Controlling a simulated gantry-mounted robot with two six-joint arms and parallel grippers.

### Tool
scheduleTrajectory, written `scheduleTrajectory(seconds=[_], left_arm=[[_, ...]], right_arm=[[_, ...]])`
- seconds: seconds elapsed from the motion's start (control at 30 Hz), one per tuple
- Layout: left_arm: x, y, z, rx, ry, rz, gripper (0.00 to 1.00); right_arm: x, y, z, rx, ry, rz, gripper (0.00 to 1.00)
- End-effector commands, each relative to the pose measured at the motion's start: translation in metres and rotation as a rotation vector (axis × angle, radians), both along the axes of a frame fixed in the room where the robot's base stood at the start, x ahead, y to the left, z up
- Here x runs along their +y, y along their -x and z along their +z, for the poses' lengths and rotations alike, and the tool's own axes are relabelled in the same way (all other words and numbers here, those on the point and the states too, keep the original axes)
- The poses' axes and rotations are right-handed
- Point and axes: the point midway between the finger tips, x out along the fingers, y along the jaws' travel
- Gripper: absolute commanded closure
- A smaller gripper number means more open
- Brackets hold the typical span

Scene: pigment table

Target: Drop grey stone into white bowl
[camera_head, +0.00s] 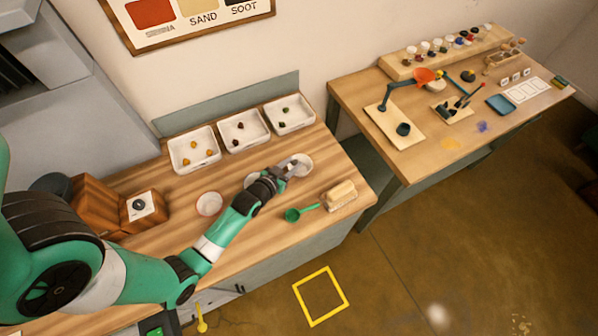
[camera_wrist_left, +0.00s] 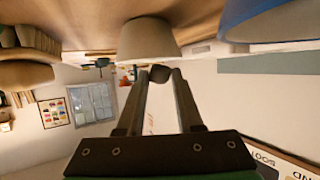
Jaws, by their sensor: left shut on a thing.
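My left gripper (camera_head: 285,171) is over the right part of the near table, beside a white bowl (camera_head: 300,165) that it partly covers. In the left wrist view my left gripper (camera_wrist_left: 161,82) is shut on a small dark stone (camera_wrist_left: 160,73), held between the fingertips; its grey shade is hard to tell. A white bowl (camera_wrist_left: 148,40) shows upside down in that view, just beyond the fingertips. The stone is hidden in the head view. I cannot tell whether it is directly over the bowl. My right gripper is not in view.
Three white trays with yellow (camera_head: 194,150), dark red (camera_head: 243,129) and green (camera_head: 289,112) lumps stand at the back. A blue-rimmed thing (camera_wrist_left: 270,22) shows in the wrist view.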

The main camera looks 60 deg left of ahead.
Motion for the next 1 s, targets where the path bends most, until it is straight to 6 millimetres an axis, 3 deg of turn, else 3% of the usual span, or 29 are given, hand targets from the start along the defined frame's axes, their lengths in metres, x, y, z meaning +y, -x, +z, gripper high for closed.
scheduleTrajectory(seconds=[0.03, 0.3, 0.33, 0.53, 0.83, 1.0], left_arm=[[0.0, 0.0, -0.007, -0.001, -0.001, 0.0, 1.0], [0.0, 0.0, -0.007, -0.001, -0.001, 0.0, 1.0], [0.0, 0.0, -0.007, -0.001, -0.001, 0.0, 0.63], [0.0, 0.0, -0.007, 0.0, 0.0, 0.0, 0.3], [-0.001, 0.001, -0.006, 0.0, 0.0, 0.0, 0.3], [-0.012, 0.019, 0.003, 0.002, 0.001, 0.0, 0.3]], right_arm=[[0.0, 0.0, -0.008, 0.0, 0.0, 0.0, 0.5], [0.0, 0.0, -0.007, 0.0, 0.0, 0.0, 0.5], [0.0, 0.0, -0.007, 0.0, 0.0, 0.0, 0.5], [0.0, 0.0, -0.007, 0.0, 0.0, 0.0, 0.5], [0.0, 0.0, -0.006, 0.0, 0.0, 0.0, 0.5], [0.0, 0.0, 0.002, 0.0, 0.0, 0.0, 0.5]])
